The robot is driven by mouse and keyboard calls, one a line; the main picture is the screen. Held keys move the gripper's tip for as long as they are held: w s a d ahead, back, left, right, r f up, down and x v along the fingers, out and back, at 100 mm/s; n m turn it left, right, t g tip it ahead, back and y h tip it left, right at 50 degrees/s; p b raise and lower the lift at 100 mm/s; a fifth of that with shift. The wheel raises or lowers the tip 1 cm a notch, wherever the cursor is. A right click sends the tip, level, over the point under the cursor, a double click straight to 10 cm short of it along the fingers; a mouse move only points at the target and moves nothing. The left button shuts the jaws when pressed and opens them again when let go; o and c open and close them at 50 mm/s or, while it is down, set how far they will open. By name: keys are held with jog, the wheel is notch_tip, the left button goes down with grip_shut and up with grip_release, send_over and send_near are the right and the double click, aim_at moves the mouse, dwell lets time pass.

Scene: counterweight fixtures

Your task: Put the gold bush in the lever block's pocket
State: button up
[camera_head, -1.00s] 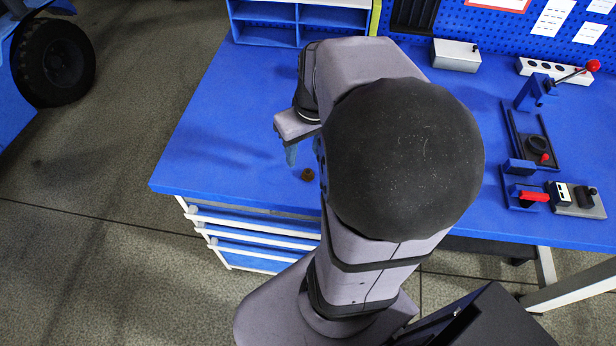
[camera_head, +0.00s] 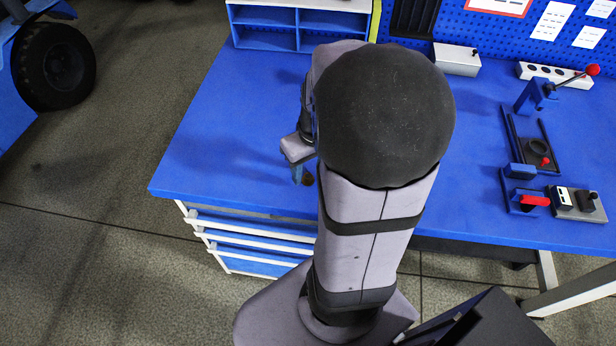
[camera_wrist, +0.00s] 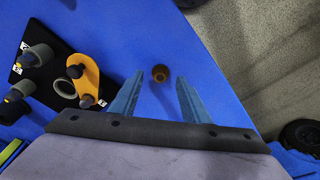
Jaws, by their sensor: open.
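The gold bush (camera_wrist: 160,73), a small brown-gold ring, stands on the blue bench between the tips of my open gripper (camera_wrist: 160,84) in the wrist view, with gaps on both sides. In the head view the bush (camera_head: 308,180) is beside my gripper's fingers (camera_head: 297,174), partly hidden by my arm. A blue block (camera_head: 536,97) with a red-knobbed lever, seemingly the lever block, stands at the right of the bench. I cannot make out its pocket.
A black board (camera_wrist: 45,70) with grey pegs and an orange link (camera_wrist: 84,75) lies left in the wrist view. Blue shelves (camera_head: 300,27) stand behind.

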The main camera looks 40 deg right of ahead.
aim_at(308, 177)
jog(key=shift+w+f, duration=0.1)
jog(key=shift+f, duration=0.75)
grip_shut()
jog(key=shift+r, duration=0.1)
notch_tip(308, 177, up, 10)
jog(key=shift+p, duration=0.35)
